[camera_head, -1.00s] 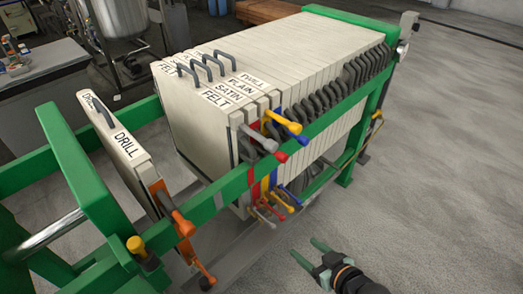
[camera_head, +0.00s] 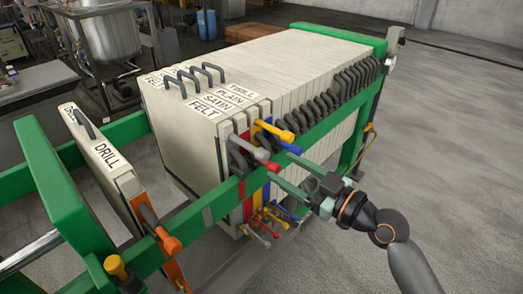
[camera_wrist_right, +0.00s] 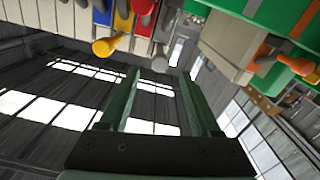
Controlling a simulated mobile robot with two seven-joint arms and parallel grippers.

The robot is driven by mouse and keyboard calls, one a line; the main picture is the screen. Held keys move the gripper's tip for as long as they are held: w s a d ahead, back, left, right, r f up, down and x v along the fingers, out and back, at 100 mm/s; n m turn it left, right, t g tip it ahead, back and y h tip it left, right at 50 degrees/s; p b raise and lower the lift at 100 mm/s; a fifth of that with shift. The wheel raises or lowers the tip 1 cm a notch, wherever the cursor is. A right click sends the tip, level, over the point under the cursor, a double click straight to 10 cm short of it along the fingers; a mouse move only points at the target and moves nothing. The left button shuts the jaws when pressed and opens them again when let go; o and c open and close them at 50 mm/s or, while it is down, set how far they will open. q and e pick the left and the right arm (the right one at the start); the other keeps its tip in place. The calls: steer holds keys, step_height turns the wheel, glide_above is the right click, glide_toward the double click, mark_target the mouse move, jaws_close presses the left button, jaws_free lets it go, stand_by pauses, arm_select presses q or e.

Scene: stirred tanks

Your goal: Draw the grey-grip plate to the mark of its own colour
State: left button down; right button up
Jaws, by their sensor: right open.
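The grey-grip plate, labelled FELT (camera_head: 178,120), stands at the near left end of the plate pack. Its upper grey grip (camera_head: 248,147) sticks out over the green side rail. A grey band (camera_head: 208,215) marks the rail to the left of that plate. My right gripper (camera_head: 279,165) is open and empty beside the rail, its fingertips close to the red and blue grips in the head view. In the right wrist view, a grey grip end (camera_wrist_right: 160,65) shows between the open fingers, beyond their tips. My left gripper is not in view.
Red (camera_head: 272,166), yellow (camera_head: 275,130) and blue (camera_head: 290,148) grips crowd around the grey one. The DRILL plate (camera_head: 105,160) with orange grips stands apart on the left, with a gap before the pack. The floor at right is clear.

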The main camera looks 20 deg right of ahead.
mark_target(266, 159)
steer(key=p+x, duration=0.1)
steer(key=x, duration=0.6)
steer(key=shift+w+a, duration=0.15)
steer(key=shift+w, duration=0.05)
jaws_close()
stand_by(1.2)
